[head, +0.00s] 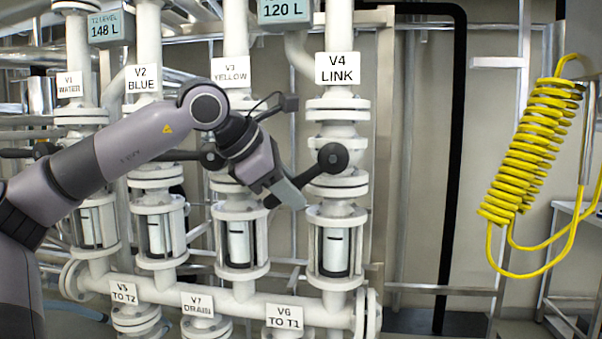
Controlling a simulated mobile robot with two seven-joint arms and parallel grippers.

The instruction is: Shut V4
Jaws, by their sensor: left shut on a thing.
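The V4 valve (337,118) is on the white pipe under the "V4 LINK" label (337,68). Its round black hub (333,158) faces me. Its black lever (312,172) slants from the hub down and to the left, neither level nor upright. My left gripper (290,190) is shut on this lever, left of and below the hub. The gripper hides part of the lever; a dark end shows just past its left side. My right gripper is not in view.
The V3 hub (212,158) stands close left of my gripper, its lever pointing left, about level. Sight glasses (336,250) sit below the valves, above a horizontal manifold (257,310). A coiled yellow hose (533,150) hangs at right. Free wall space lies right of V4.

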